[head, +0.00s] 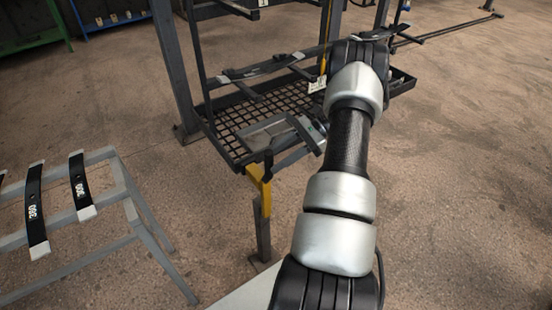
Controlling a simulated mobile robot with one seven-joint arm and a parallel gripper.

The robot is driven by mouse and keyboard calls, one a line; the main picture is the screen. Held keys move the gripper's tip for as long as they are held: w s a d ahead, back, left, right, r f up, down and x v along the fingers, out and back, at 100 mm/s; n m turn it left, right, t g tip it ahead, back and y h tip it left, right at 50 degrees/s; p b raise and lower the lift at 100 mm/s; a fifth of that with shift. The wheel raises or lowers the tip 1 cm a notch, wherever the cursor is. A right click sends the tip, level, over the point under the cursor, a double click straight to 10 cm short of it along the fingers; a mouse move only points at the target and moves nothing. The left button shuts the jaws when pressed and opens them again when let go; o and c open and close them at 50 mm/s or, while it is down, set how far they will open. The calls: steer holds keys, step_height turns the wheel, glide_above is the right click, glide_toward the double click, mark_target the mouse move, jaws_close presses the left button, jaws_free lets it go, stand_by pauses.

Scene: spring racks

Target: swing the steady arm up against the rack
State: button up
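A yellow bracket (262,186) on top of a short dark post (263,235) stands at the near corner of the rack (190,70). It may be the steady arm, but I cannot be sure. My arm runs up the right of the middle and covers part of the rack. A grey and black body (308,134) left of my arm, over the rack's mesh tray, seems to be my gripper. Dark parts reach from it toward the top of the yellow bracket. I cannot tell whether they touch it. The fingertips are too small and overlapped to read.
A grey stand (128,195) at the left carries dark, numbered leaf springs (35,210). More springs (265,68) lie on the rack's bars above the mesh tray (236,122). A long dark bar (450,30) runs low at the upper right. The floor at the right is clear.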

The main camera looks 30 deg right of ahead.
steer(key=p+v, duration=0.1)
steer(key=v, duration=1.6)
steer(key=shift+d, duration=0.2)
steer(key=shift+r, duration=0.15)
